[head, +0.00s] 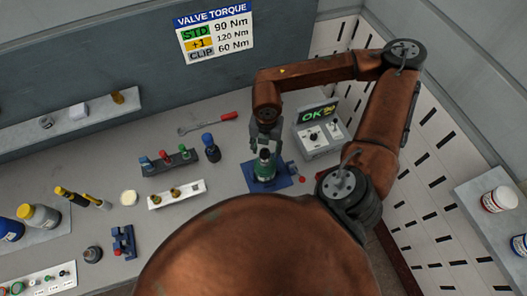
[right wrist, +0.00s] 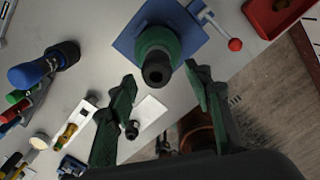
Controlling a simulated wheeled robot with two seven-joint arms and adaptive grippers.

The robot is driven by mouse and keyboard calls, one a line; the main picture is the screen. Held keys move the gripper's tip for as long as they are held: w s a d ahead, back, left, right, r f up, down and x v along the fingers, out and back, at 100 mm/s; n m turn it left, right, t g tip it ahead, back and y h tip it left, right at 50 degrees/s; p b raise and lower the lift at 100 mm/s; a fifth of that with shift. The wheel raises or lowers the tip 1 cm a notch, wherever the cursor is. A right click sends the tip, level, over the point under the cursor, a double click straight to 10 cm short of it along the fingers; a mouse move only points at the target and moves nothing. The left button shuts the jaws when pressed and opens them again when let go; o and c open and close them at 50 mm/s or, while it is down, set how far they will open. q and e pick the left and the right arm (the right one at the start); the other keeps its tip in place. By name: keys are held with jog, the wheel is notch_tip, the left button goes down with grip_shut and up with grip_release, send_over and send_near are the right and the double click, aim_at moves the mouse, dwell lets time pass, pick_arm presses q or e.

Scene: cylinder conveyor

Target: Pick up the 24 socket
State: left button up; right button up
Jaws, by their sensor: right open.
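No label reading 24 can be made out, so I cannot tell which piece is the 24 socket. A white strip (head: 43,281) at the lower left of the head view holds several small dark pieces that may be sockets. My right gripper (head: 265,147) is open above a green and black part (head: 264,166) on a blue fixture (head: 252,180). In the right wrist view, the open fingers (right wrist: 160,75) point toward the black top of the green part (right wrist: 158,52), with nothing between them. A small dark cylinder (right wrist: 131,130) shows low, near the left finger. My left gripper is out of view.
A dark rack (head: 168,163) with coloured handles, a blue-topped tool (head: 211,148) and a white block (head: 176,194) with brass pieces stand left of the fixture. A control box (head: 319,138) reading OK stands to its right. A red-handled wrench (head: 207,124) lies behind.

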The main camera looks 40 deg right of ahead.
aim_at(265, 154)
jog(key=f, duration=0.1)
jog(key=f+p, duration=0.1)
jog(key=f, duration=0.1)
jog(key=shift+w+a+f, duration=0.1)
jog(key=shift+w+f, duration=0.15)
jog(key=shift+f, duration=0.05)
jog(key=shift+f+p, duration=0.3)
jog(key=shift+f, duration=0.15)
jog(key=c, duration=0.5)
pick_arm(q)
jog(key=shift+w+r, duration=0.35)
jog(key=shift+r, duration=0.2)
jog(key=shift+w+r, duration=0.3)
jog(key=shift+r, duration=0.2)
pick_arm(e)
grip_shut()
